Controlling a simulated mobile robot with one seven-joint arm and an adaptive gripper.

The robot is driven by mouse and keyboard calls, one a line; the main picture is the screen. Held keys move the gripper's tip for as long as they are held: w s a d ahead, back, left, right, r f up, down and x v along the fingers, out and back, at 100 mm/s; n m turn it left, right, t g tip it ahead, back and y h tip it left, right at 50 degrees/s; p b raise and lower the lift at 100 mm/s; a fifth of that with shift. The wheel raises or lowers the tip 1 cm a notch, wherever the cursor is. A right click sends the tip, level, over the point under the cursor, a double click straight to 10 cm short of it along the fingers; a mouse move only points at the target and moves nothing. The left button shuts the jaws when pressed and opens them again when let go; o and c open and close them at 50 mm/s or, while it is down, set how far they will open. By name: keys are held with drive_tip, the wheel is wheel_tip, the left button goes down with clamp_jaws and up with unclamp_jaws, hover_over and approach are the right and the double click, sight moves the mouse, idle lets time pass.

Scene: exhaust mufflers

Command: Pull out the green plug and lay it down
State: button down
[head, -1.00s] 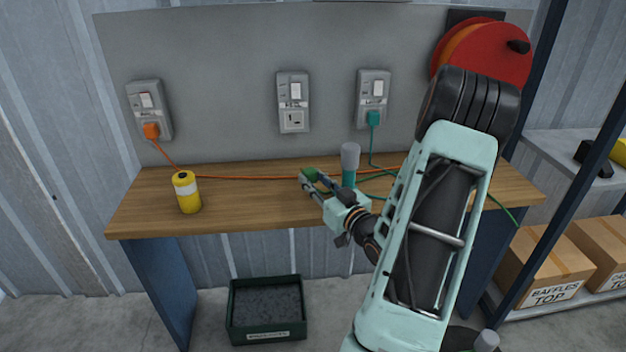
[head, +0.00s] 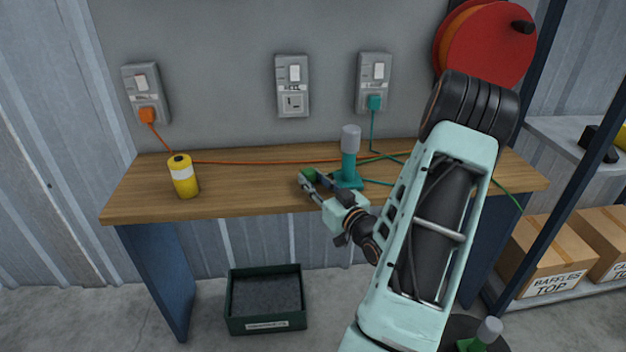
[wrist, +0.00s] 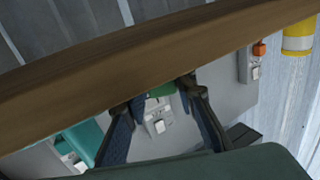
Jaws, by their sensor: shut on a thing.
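The green plug (head: 309,174) is between the fingertips of my gripper (head: 307,182), which is shut on it, low over the front part of the wooden bench (head: 240,202). I cannot tell whether the plug touches the bench top. In the wrist view the plug (wrist: 161,90) shows as a green patch between the fingertips (wrist: 158,96), partly hidden by the bench edge. The middle wall socket (head: 292,102) is empty. A green cable (head: 508,195) hangs over the bench's right end; my arm hides part of its run.
A teal plug (head: 375,102) sits in the right socket and an orange plug (head: 147,115) in the left one. A teal stand with a grey top (head: 349,160) is just right of my gripper. A yellow can (head: 183,177) stands left. Bench top between can and gripper is mostly clear.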

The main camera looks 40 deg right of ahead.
drive_tip(key=c, duration=1.5)
unclamp_jaws()
wheel_tip(320, 180, up, 10)
